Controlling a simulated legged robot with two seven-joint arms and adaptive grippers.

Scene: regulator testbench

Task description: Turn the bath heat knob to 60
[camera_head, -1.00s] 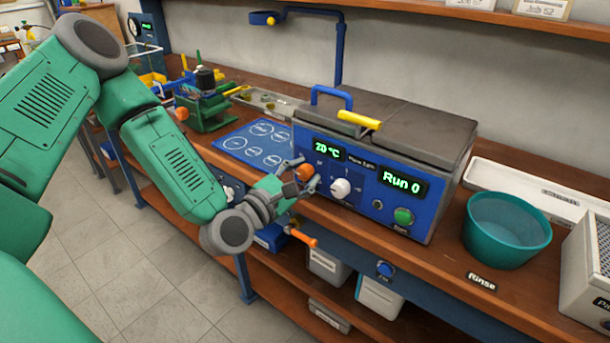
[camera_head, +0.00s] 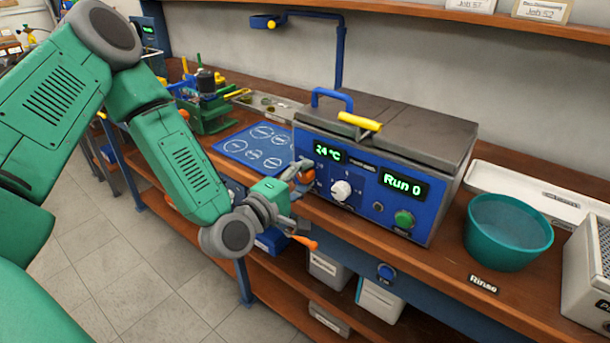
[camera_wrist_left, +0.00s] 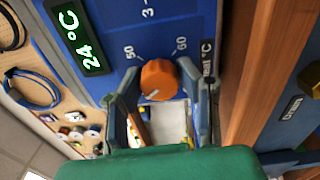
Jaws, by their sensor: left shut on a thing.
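The blue bath unit (camera_head: 350,206) stands on the bench, its front facing me. Its temperature display (camera_head: 327,152) reads 24 °C, and it also shows in the left wrist view (camera_wrist_left: 80,38). The orange heat knob (camera_wrist_left: 159,80) sits on the panel with the marks 50 and 60 above it in the left wrist view. Its white pointer line lies on its lower part. My left gripper (camera_head: 301,172) is at the knob, and in the left wrist view its fingers (camera_wrist_left: 160,95) stand on both sides of it, shut on it. My right gripper is not in view.
A white knob (camera_head: 341,191), a green button (camera_head: 404,219) and a Run 0 display (camera_head: 403,186) are on the same panel. A teal rinse tub (camera_head: 508,232) stands to the right. A blue mat (camera_head: 255,146) lies left of the unit.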

